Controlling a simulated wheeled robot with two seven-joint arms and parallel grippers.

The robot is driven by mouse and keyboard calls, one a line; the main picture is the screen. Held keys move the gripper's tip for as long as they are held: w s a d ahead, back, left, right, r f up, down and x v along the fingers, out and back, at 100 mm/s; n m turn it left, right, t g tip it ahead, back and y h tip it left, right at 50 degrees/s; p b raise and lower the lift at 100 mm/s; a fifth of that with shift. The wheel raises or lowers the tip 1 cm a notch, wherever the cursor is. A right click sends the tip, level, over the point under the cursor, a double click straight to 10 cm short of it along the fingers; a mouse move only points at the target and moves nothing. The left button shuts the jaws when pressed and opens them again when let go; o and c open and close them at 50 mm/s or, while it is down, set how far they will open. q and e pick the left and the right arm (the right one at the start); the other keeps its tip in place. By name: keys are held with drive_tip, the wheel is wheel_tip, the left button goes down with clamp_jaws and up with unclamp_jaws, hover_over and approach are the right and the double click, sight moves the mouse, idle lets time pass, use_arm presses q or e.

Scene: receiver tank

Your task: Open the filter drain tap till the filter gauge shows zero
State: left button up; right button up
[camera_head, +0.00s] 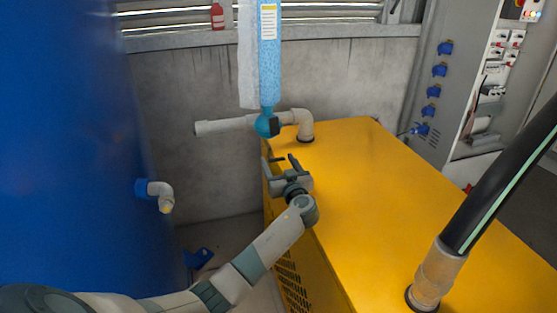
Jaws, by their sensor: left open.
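A light-blue, column-shaped filter housing (269,60) with a yellow-and-white label hangs at the top centre. Its teal lower end (265,122) carries a small dark part (274,126), which may be the drain tap; I cannot make out its position. My left gripper (279,161) is open and empty, a little below this teal end and over the near-left edge of the yellow cabinet. Its two dark fingers point up and away, apart from the dark part. I cannot make out a filter gauge. My right gripper is not in view.
A beige pipe (225,126) runs behind the filter's lower end to an elbow on the yellow cabinet (390,190). A big blue tank (60,140) with a short outlet elbow (165,196) fills the left. A black hose (500,180) rises at right. Floor shows between tank and cabinet.

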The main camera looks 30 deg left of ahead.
use_arm(q)
drive_tip(key=shift+a, duration=0.1)
drive_tip(key=shift+c, duration=0.3)
drive_tip(key=c, duration=1)
drive_tip(key=m+b, duration=0.2)
drive_tip(key=m, duration=0.2)
drive_tip(key=f+m+b, duration=0.1)
drive_tip(key=m+b, duration=0.1)
drive_tip(key=m, duration=0.3)
drive_tip(key=m+b, duration=0.2)
drive_tip(key=m, duration=0.2)
drive_tip(key=shift+s+a+f, duration=0.15)
drive_tip(key=shift+f, duration=0.15)
drive_tip(key=shift+m, duration=0.3)
